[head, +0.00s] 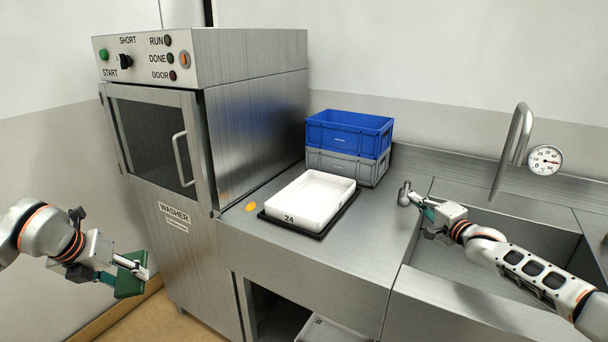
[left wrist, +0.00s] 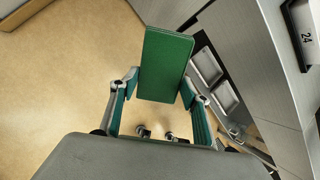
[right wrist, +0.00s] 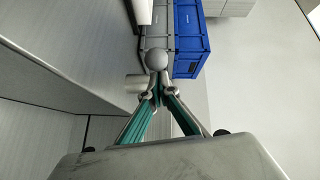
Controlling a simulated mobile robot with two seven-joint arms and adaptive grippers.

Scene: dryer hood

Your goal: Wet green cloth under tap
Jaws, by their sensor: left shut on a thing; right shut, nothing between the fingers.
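The green cloth (head: 130,284) is a folded flat pad at the lower left, in front of the washer. My left gripper (head: 143,268) is shut on it, and the cloth (left wrist: 165,62) sticks out beyond the fingers in the left wrist view. The tap spout (head: 511,150) is a bent metal pipe above the steel sink (head: 510,232). A round-headed metal knob (head: 404,190) stands on the counter left of the sink. My right gripper (head: 418,203) is shut and empty beside it. In the right wrist view the knob (right wrist: 157,60) is just beyond the fingertips; I cannot tell whether they touch.
The washer (head: 170,140) stands left with its door shut. A white tray marked 24 (head: 290,217) sits in a black tray on the counter. A blue crate (head: 345,140) is stacked on a grey crate (head: 340,166). A dial gauge (head: 545,160) is by the tap.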

